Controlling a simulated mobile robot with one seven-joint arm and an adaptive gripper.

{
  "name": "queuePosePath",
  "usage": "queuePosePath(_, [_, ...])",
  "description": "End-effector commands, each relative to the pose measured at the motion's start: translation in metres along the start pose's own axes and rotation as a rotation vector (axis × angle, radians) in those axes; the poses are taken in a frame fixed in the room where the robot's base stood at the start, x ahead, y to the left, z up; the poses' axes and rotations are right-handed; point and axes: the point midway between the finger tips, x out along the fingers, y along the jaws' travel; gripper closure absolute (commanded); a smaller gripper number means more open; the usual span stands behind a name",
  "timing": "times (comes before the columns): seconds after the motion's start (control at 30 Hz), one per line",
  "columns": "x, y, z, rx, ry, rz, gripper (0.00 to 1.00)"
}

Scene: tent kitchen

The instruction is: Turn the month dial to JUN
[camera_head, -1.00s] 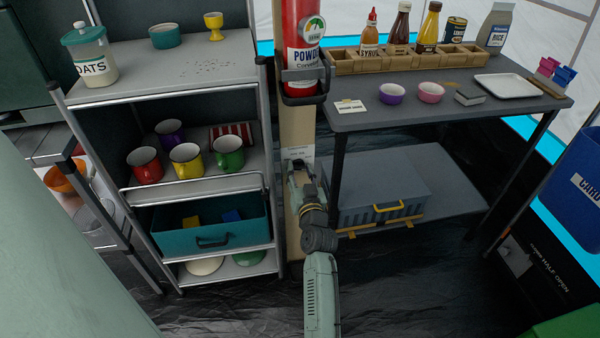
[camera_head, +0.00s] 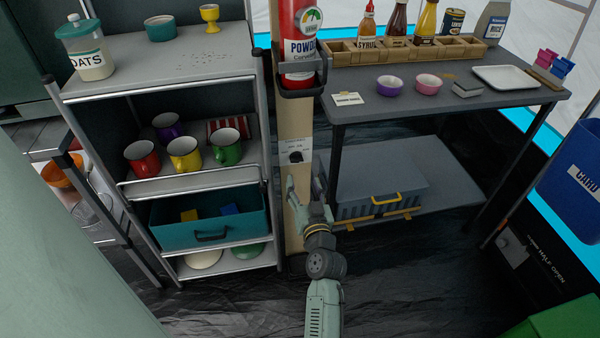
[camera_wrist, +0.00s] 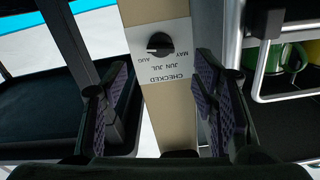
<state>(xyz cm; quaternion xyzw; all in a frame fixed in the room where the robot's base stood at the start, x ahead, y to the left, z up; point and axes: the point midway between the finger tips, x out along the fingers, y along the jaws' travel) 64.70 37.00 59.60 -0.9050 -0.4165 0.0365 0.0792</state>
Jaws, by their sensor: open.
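The month dial (camera_head: 296,156) is a small black knob on a white plate (camera_head: 288,147) fixed to a wooden post. In the wrist view the dial (camera_wrist: 160,45) shows upside down, with MAY, JUN, JUL, AUG and CHECKED printed around it. I cannot tell for sure which month its pointer marks. My gripper (camera_head: 304,187) is open and empty, just below the dial and apart from it. In the wrist view my gripper (camera_wrist: 161,75) has its two fingers wide on either side of the post, with the dial between and beyond the tips.
A red extinguisher (camera_head: 299,45) hangs on the post (camera_head: 293,118) above the dial. A shelf unit (camera_head: 190,183) with mugs stands close at left. A dark table (camera_head: 430,105) with a grey-blue box (camera_head: 375,180) on its lower shelf stands close at right.

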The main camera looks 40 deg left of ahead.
Motion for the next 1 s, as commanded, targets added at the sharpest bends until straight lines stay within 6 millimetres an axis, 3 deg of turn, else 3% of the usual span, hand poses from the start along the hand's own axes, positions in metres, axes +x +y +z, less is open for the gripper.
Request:
queuePosePath(0.1, [-0.02,-0.001,0.001,0.002,-0.002,-0.001,0.47])
queuePosePath(0.3, [-0.035,-0.001,0.0,0.0,0.0,-0.002,0.47])
queuePosePath(0.87, [-0.036,-0.001,0.0,0.0,0.0,-0.001,0.47])
queuePosePath(1.0, [-0.03,0.021,-0.025,-0.034,0.009,0.026,0.47])
